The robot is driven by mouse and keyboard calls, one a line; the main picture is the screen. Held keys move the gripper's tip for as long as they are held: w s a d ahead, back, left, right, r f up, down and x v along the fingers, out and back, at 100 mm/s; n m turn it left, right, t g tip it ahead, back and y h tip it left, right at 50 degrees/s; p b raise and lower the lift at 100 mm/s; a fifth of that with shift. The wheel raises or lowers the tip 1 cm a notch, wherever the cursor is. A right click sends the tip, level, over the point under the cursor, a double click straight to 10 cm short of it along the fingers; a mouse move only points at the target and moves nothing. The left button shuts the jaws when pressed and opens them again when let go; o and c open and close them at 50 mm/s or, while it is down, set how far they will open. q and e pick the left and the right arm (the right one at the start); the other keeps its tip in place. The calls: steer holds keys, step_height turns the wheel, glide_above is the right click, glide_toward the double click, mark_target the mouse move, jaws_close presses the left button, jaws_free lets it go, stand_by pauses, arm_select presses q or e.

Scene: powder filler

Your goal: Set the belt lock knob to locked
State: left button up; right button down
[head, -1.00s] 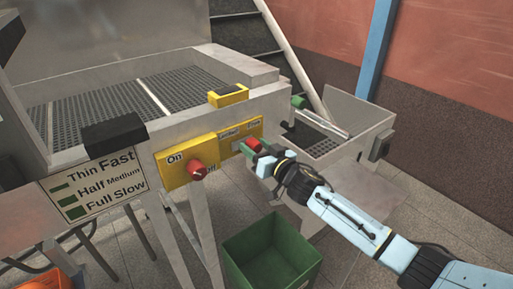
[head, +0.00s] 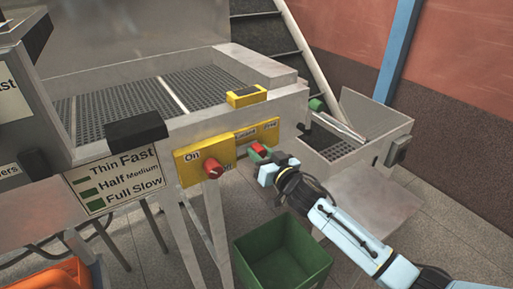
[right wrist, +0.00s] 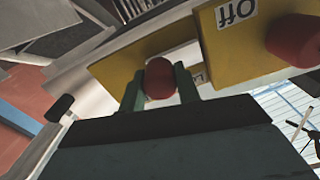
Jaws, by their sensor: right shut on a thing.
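The belt lock knob (head: 258,148) is the red knob on the right-hand yellow plate (head: 269,133) on the machine's front side. Small labels sit above it, the left one seeming to read "Locked" and the right one "Free". My right gripper (head: 257,153) is at this knob, its green fingers on either side. In the right wrist view the fingers (right wrist: 160,88) are closed on the round red knob (right wrist: 160,78), which hides its pointer mark, so I cannot tell its exact setting. My left gripper is not in view.
A second red knob (head: 213,168), on the On/Off plate (head: 193,172), sits just left. A green bin (head: 284,258) stands on the floor below. A metal tray with a green-ended handle (head: 317,105) lies to the right. A speed sign (head: 117,182) hangs at left.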

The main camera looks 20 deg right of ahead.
steer(key=shift+s+a, duration=0.1)
steer(key=shift+a, duration=0.1)
steer(key=c, duration=1)
jaws_free()
steer(key=shift+a, duration=0.1)
steer(key=shift+s+d, duration=0.25)
steer(key=shift+s, duration=0.25)
steer(key=p+v, duration=0.1)
steer(key=v, duration=1.1)
steer(key=shift+s+d, duration=0.1)
steer(key=shift+s, duration=0.05)
